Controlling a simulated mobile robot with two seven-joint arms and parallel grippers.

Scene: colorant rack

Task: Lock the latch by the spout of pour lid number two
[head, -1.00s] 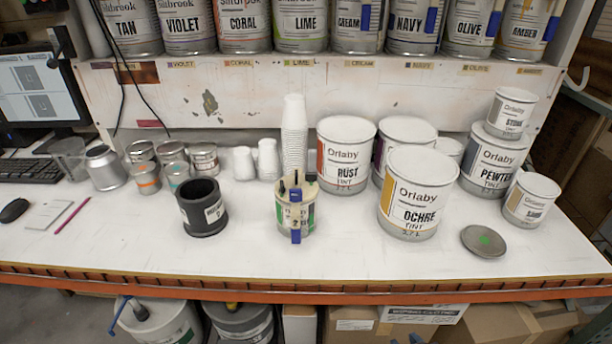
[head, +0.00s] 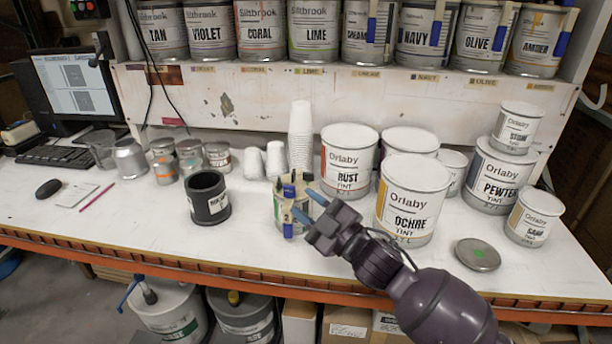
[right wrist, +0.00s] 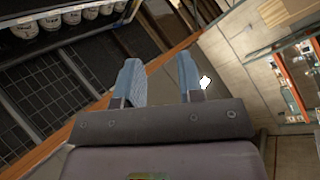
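The lid's number is too small to read. My right gripper (head: 302,201) is beside the can's right side, fingers pointing at it and partly covering it; I cannot tell whether they touch it. In the right wrist view the two blue-grey fingers (right wrist: 158,70) are apart with nothing between them. My left gripper is not in view.
A dark container (head: 208,206) stands left of the lidded can. The ochre tint can (head: 408,205) stands close right, near my right arm, with the rust can (head: 347,163) behind. A stack of white cups (head: 300,135) is behind. A loose grey lid (head: 478,254) lies front right.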

